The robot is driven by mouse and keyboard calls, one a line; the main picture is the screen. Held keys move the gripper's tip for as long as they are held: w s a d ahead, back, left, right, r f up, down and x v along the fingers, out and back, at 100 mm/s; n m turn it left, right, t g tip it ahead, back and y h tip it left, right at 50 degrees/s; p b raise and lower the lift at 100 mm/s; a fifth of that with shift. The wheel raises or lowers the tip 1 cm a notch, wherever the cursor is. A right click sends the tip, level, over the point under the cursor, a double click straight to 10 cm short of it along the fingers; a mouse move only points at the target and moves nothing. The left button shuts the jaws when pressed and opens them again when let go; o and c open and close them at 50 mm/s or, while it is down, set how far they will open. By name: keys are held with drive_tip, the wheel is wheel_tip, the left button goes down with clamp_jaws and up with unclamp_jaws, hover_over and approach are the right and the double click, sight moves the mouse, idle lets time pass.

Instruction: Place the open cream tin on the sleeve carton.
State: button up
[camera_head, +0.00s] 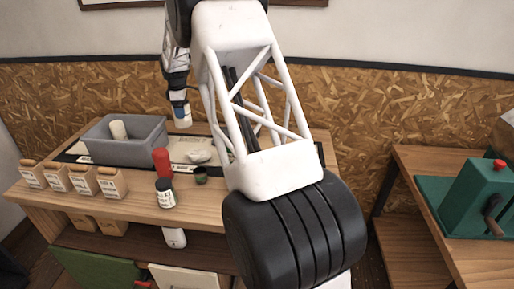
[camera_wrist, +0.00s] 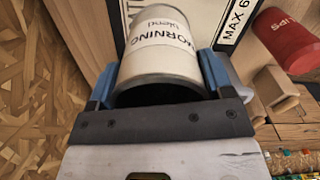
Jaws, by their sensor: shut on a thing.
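My gripper (camera_head: 181,108) is above the back of the wooden table, right of the grey bin. In the wrist view its blue fingers (camera_wrist: 158,80) are shut on the cream tin (camera_wrist: 160,48), one on each side. The tin's label reads "MORNING blend", and a dark round opening faces the wrist. The tin also shows, small and pale, under my gripper in the head view (camera_head: 182,119); it appears held above the table. I cannot identify the sleeve carton for certain in either view.
The grey bin (camera_head: 155,150) holds a pale cylinder (camera_head: 118,130). A red container (camera_head: 162,162), a dark labelled jar (camera_head: 165,198) and a small dark cup (camera_head: 201,176) stand nearby. Several tan labelled containers (camera_head: 110,184) line the left front. My arm hides the table's right part.

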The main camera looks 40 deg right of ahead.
drive_tip(key=s+d+r, duration=0.4)
drive_tip(key=s, duration=0.5)
drive_tip(key=s+d+r, duration=0.5)
drive_tip(key=s, duration=0.5)
drive_tip(key=s+d+r, duration=0.1)
drive_tip(key=s+r, duration=0.1)
drive_tip(key=s, duration=0.9)
drive_tip(key=s+r, duration=0.2)
drive_tip(key=s, duration=0.9)
drive_tip(key=shift+s+d, duration=0.25)
drive_tip(key=shift+d, duration=0.1)
drive_tip(key=shift+f, duration=0.15)
drive_tip(key=shift+f, duration=2)
drive_tip(key=shift+f, duration=0.1)
drive_tip(key=shift+f, duration=1.9)
drive_tip(key=shift+f, duration=0.1)
